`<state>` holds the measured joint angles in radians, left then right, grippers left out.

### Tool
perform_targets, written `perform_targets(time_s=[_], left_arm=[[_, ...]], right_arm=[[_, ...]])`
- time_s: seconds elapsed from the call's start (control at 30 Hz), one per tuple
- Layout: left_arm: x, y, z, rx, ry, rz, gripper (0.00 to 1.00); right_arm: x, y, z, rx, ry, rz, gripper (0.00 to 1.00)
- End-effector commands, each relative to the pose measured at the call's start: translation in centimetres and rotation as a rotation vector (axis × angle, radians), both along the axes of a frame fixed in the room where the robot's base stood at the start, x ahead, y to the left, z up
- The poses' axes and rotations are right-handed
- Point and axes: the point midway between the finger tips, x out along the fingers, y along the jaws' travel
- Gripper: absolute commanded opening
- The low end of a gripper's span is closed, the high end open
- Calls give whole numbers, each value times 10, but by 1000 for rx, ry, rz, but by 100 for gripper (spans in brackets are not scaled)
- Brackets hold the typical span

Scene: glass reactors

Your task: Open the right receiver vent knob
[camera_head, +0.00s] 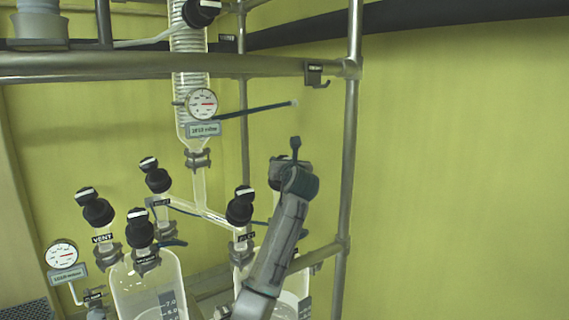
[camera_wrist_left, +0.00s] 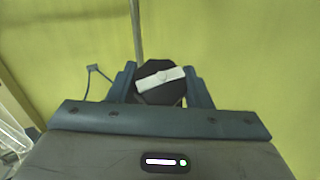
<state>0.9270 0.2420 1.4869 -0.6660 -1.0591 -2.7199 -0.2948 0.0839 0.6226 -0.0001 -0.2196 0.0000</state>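A black knob (camera_wrist_left: 158,83) with a white bar on top sits between the two blue fingers of my left gripper (camera_wrist_left: 159,80) in the left wrist view. The fingers lie close against both sides of the knob, with no clear gap. The white bar is slightly tilted, its right end higher. In the head view my left gripper (camera_head: 293,160) is at the top of the grey arm, above the right glass receiver (camera_head: 289,308). The arm hides the knob and much of the receiver there. My right gripper is not in view.
A knob labelled VENT (camera_head: 97,208) and other black knobs (camera_head: 240,206) stand on the glassware to the left. A vertical steel post (camera_head: 347,170) rises close to the right of my gripper. A gauge (camera_head: 202,104) hangs on the column. The yellow wall lies behind.

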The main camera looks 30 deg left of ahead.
Motion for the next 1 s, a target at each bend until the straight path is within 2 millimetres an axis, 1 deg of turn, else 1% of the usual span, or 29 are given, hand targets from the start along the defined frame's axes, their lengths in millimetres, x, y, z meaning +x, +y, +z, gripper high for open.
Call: perform_targets(time_s=[0.2,0.37,1.0], left_arm=[[0,-1,0,-3,-4,11,22],[0,-1,0,-19,-26,57,22],[1,-1,1,-147,-219,460,22]], right_arm=[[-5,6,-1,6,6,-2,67],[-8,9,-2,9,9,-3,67],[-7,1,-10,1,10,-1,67]])
